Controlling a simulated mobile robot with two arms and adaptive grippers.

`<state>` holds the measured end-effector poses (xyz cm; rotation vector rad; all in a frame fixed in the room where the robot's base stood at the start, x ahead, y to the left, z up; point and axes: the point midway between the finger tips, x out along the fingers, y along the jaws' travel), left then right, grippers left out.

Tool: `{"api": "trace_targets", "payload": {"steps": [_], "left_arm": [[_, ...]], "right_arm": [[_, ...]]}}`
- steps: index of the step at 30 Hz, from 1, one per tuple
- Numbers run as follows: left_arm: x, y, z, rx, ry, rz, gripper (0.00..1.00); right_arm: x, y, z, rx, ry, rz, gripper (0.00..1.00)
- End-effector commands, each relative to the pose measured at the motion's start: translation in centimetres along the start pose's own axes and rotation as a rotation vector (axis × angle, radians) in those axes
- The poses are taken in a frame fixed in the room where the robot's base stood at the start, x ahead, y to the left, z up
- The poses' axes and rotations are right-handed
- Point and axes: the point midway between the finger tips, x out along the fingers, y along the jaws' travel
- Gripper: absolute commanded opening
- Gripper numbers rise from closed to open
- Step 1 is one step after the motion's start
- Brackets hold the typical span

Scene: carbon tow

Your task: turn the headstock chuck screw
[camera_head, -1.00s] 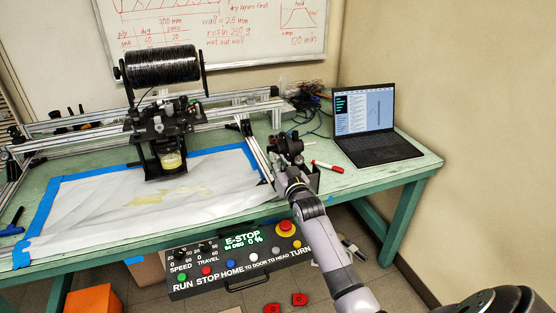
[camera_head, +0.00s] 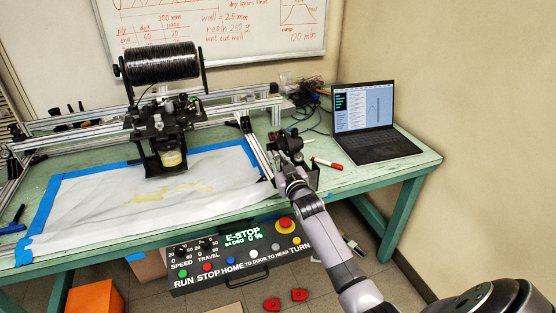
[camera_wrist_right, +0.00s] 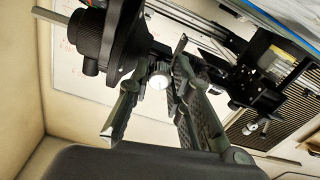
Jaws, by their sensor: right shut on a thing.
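The headstock (camera_head: 286,142) is a black unit at the right end of the aluminium frame, partly hidden by my right arm. My right gripper (camera_head: 292,170) reaches up to its near side. In the right wrist view the dark round chuck (camera_wrist_right: 108,38) is at upper left, with a dark knob on its rim. The fingers of my right gripper (camera_wrist_right: 157,84) stand on both sides of a small pale round end, which looks like the chuck screw (camera_wrist_right: 157,82). The gripper is shut on it, though the exact contact is hard to see. My left gripper is not in view.
A control box (camera_head: 238,262) with an E-STOP display hangs at the table's front. A laptop (camera_head: 365,125) and a red marker (camera_head: 327,163) are right of the headstock. The carriage with a black spool (camera_head: 162,62) stands left, above a white sheet (camera_head: 110,205).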

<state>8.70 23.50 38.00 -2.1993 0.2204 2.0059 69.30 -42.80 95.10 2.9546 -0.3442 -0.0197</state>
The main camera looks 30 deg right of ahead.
Motion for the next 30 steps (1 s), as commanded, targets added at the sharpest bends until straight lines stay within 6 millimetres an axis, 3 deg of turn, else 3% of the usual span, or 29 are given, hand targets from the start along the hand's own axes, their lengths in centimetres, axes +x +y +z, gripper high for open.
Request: {"api": "trace_targets", "payload": {"steps": [1, 2, 11, 22, 26, 30], "left_arm": [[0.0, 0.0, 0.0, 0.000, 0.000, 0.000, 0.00], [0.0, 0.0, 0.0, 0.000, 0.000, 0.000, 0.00], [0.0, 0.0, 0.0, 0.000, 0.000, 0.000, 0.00], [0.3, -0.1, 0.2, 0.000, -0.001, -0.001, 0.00], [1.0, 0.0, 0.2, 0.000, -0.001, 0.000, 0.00], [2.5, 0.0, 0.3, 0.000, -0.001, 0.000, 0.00]], "right_arm": [[0.0, 0.0, 0.1, -0.001, -0.002, -0.001, 0.00], [0.0, 0.0, 0.1, -0.001, -0.002, -0.001, 0.20], [0.0, 0.0, 0.1, 0.001, -0.001, 0.000, 0.39], [0.0, 0.0, 0.1, 0.044, 0.000, 0.002, 0.39], [0.0, -0.1, 0.2, 0.206, 0.002, 0.006, 0.39], [0.0, -0.2, 0.5, 0.513, 0.002, 0.014, 0.39]]}}
